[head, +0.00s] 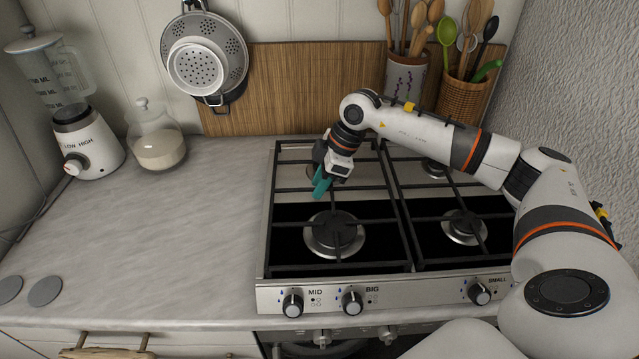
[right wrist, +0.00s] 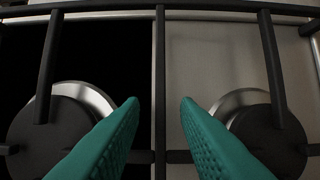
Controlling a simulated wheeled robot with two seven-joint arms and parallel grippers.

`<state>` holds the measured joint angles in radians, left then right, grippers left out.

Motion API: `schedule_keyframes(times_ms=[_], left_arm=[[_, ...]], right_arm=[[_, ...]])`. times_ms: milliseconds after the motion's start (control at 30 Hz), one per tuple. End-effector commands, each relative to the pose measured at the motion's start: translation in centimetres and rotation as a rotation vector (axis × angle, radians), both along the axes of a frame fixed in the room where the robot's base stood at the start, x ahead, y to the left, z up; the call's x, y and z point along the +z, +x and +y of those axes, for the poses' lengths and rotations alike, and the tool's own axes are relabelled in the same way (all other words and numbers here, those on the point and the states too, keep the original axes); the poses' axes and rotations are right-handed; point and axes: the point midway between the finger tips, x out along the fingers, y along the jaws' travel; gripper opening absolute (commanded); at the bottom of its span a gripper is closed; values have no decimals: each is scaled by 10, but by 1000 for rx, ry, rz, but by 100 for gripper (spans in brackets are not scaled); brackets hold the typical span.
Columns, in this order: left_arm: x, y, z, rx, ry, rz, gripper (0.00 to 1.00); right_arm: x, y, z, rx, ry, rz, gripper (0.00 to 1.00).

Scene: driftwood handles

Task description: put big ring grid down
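The left black pan grid (head: 336,232) lies over the front-left burner and the burner behind it, and looks flat on the steel hob (head: 262,262). My right gripper (head: 322,184) reaches in from the right over the rear part of this grid. In the right wrist view its two teal fingers (right wrist: 160,104) are apart with a clear gap. Black grid bars (right wrist: 160,45) and two burners show beyond the fingers. I see nothing held, and I cannot tell whether a fingertip touches a bar. My left gripper is not in view.
A second grid (head: 462,216) covers the right side of the hob, partly under my right arm. Utensil pots (head: 407,80) stand behind. A blender (head: 88,140) and a glass jar (head: 157,140) stand at the left. The grey counter (head: 150,225) between is mostly clear.

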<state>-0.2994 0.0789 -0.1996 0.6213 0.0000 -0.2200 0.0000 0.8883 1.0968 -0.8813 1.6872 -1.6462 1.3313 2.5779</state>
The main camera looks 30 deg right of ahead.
Motion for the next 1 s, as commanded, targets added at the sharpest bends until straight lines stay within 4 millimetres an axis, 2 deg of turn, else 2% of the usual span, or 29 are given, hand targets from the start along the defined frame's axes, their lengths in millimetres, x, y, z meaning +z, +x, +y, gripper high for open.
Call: schedule_keyframes(times_ms=[500, 700, 1000], left_arm=[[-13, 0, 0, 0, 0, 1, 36], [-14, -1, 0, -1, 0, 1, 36], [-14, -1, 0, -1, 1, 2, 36]], right_arm=[[91, -19, -33, -2, -1, -4, 29], [105, -22, -37, 0, 0, -1, 29], [106, -23, -38, 0, 0, -1, 29]])
